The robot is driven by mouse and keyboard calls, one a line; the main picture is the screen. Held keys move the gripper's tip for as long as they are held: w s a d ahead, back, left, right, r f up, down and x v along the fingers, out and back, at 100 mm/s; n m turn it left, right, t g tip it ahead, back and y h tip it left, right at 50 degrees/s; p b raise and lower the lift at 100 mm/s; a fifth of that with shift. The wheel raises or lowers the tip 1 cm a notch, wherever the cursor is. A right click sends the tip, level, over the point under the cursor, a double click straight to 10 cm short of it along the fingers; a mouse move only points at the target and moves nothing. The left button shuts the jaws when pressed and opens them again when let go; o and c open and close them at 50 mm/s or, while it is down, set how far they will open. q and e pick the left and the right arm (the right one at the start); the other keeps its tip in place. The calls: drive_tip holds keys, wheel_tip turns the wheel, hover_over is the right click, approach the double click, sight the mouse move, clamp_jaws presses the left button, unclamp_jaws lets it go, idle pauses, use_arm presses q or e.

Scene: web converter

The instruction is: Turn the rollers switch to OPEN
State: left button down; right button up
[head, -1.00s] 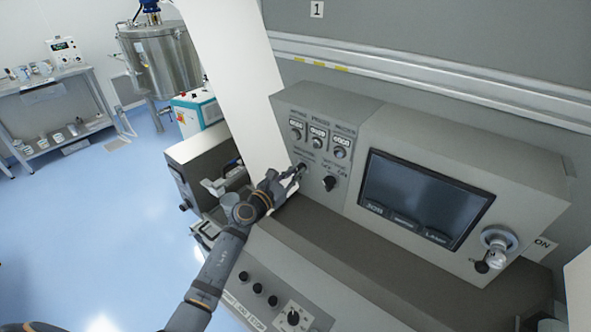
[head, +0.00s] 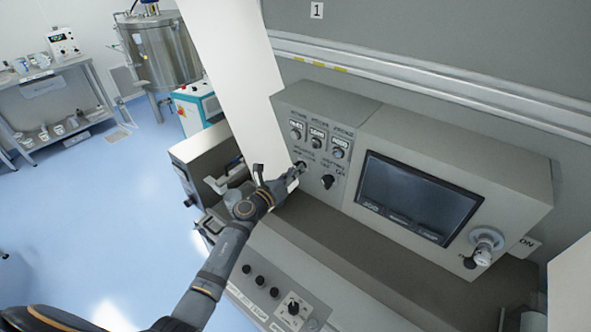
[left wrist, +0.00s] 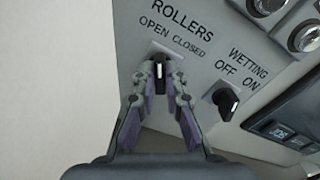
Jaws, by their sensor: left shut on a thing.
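The rollers switch (left wrist: 159,72) is a black knob on a light plate under the label ROLLERS, OPEN CLOSED, in the left wrist view. Its visible handle stands about upright in that view. My left gripper (left wrist: 160,75) has its two fingertips on either side of the knob and is shut on it. In the head view, my left gripper (head: 294,174) reaches the left part of the grey control panel (head: 400,140), and its fingers largely hide the switch there. My right gripper does not show.
The black wetting switch (left wrist: 226,101) sits close to the right of my left gripper, labelled OFF and ON. Several dials sit above, and a dark screen (head: 415,195) is to the right. A lower panel with several knobs (head: 293,308) lies below.

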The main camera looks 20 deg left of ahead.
use_arm(q)
drive_tip(key=shift+f, duration=0.15)
idle(0.3)
drive_tip(key=c, duration=1.4)
unclamp_jaws()
drive_tip(key=v, duration=1.2)
